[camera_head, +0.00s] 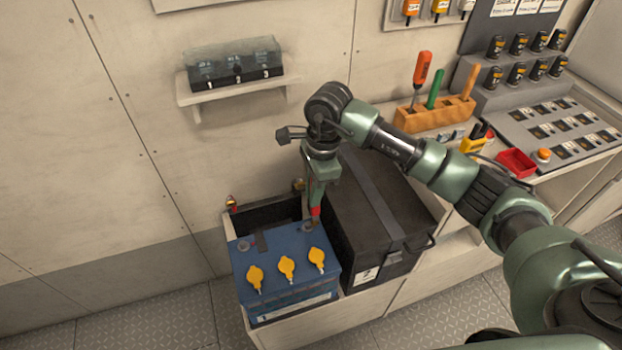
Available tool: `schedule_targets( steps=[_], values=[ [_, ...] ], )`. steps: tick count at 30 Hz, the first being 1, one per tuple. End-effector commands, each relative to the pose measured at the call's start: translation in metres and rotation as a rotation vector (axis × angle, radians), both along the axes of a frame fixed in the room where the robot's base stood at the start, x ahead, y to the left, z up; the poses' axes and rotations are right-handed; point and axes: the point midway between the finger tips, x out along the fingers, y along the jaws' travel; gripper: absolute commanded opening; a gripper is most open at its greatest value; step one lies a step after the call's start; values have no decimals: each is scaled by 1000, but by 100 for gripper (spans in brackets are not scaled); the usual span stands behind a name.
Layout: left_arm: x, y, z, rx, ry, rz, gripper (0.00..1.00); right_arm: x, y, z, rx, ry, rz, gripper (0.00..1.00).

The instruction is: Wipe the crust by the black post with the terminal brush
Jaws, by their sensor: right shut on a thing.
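My right gripper (317,197) points down over the back right corner of the blue battery (285,268). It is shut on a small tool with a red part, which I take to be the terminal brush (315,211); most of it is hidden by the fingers. The tool's lower end is at or just above a small greyish terminal patch (308,226); contact cannot be told. Another terminal post (243,245) with a dark patch beside it is at the battery's back left. Which post is black, and the crust itself, are not clear. My left gripper is not in view.
A black lidded box (375,220) stands close on the right. Cable ends (231,203) show behind the battery. A wooden rack (434,114) with tools and a red tray (516,162) are on the right bench.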

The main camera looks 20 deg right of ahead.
Motion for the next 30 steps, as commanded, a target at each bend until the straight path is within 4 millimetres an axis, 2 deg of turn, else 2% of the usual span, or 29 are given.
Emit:
schedule_targets(
  steps=[3, 11, 30],
  values=[
    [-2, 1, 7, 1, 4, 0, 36, 1, -3, 14, -2, -2, -3, 0],
    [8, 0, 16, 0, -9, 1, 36, 3, -7, 33, -1, -2, -7, 0],
    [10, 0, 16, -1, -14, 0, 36, 1, -8, 32, -1, 0, 5, 0]
  ],
)
